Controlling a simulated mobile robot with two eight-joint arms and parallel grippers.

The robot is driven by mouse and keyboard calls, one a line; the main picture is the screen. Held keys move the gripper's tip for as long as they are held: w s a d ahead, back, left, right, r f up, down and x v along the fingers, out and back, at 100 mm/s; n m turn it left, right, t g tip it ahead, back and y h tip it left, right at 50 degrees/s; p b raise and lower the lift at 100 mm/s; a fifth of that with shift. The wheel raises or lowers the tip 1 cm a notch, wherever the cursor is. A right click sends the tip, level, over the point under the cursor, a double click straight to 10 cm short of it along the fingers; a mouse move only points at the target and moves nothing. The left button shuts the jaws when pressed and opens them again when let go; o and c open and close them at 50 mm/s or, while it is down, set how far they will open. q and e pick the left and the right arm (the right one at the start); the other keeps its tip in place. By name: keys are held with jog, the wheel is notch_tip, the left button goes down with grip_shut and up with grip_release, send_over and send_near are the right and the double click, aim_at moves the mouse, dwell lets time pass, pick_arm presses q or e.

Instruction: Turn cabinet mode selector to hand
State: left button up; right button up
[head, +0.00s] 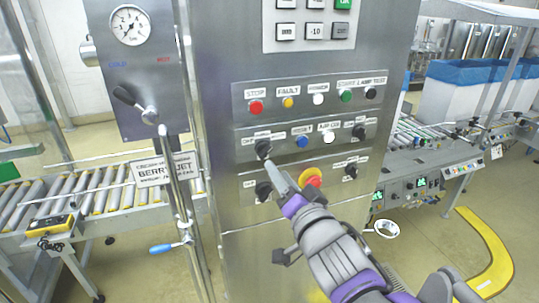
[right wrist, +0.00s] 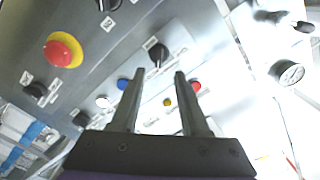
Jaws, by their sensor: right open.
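The cabinet (head: 230,120) stands upright in front of me with rows of controls. A black selector knob (head: 263,148) sits at the left end of its middle row; its small labels are too blurred to read surely. My right gripper (head: 271,168) reaches up from below right, close to this knob. In the right wrist view the two fingers of the gripper (right wrist: 159,74) are apart and empty, and the selector knob (right wrist: 157,54) lies just beyond and between the tips, not visibly touched. My left gripper is not in view.
A red emergency stop (head: 313,177) on a yellow ring is right beside my right gripper. Another black selector (head: 263,191) is below. A blue button (head: 302,141) and white button (head: 328,138) share the middle row. A valve lever (head: 133,101) and pipe stand left.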

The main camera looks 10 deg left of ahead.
aim_at(266, 154)
jog(key=p+x, duration=0.1)
jog(key=x, duration=0.6)
jog(key=shift+w+a, duration=0.1)
jog(key=shift+w, duration=0.1)
jog(key=shift+c, duration=0.2)
grip_shut()
